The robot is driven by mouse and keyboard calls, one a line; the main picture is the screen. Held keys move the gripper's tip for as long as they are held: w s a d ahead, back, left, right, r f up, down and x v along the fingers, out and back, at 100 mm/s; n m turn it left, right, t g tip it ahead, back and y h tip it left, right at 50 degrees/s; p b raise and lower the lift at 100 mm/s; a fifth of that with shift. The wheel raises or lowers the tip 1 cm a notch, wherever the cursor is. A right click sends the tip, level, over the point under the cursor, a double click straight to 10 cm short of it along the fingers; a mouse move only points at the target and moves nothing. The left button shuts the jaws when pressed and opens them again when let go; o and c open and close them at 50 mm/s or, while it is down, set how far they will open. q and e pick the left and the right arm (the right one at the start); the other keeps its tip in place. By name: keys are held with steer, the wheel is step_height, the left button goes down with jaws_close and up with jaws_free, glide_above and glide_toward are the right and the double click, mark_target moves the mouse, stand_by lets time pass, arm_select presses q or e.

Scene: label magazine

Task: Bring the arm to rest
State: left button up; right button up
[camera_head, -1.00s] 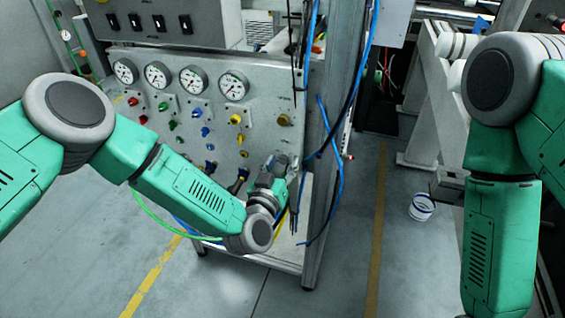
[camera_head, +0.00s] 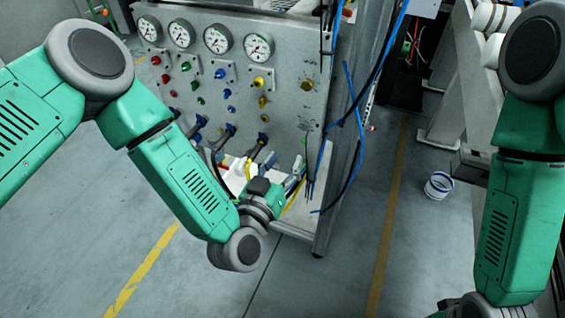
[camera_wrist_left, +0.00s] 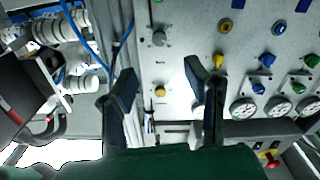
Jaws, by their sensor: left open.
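My left arm comes in from the left in the head view and bends toward the grey gauge panel. Its gripper (camera_head: 278,166) is in front of the panel's lower right part, small and partly hidden by my wrist. In the left wrist view the gripper (camera_wrist_left: 162,88) has its two dark fingers well apart, with nothing between them. The panel (camera_wrist_left: 180,60) shows behind the fingers, with coloured knobs and gauges to the right. My right arm hangs down at the right edge of the head view, and its gripper is out of sight.
The panel (camera_head: 290,75) carries several gauges, knobs and hose fittings. Blue and black hoses (camera_head: 357,120) hang by the metal post (camera_head: 345,200) right of my left gripper. A white bucket (camera_head: 438,186) stands on the floor near my right arm. The floor (camera_head: 200,280) in front is clear.

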arm_select(q)
steer(key=shift+s+a, duration=0.1)
steer(key=shift+s, duration=0.2)
steer(key=s+a+f+m+g+y, duration=0.1)
steer(key=s+a+f+g, duration=0.35)
steer(key=s+f, duration=0.2)
steer(key=s+a+f+m+g, duration=0.1)
steer(key=s+a+f+g, duration=0.35)
steer(key=f, duration=0.35)
steer(key=s+a+f+n+g+y, duration=0.2)
steer(key=s+a+g+y, duration=0.2)
steer(key=s+a, duration=1.1)
steer(key=s+g, duration=0.1)
steer(key=g, duration=0.2)
steer(key=shift+s+a+n+g+y, duration=0.2)
steer(key=shift+s+n+g+y, duration=0.1)
steer(key=shift+n, duration=0.1)
steer(key=shift+w+f, duration=0.1)
steer(key=shift+w, duration=0.05)
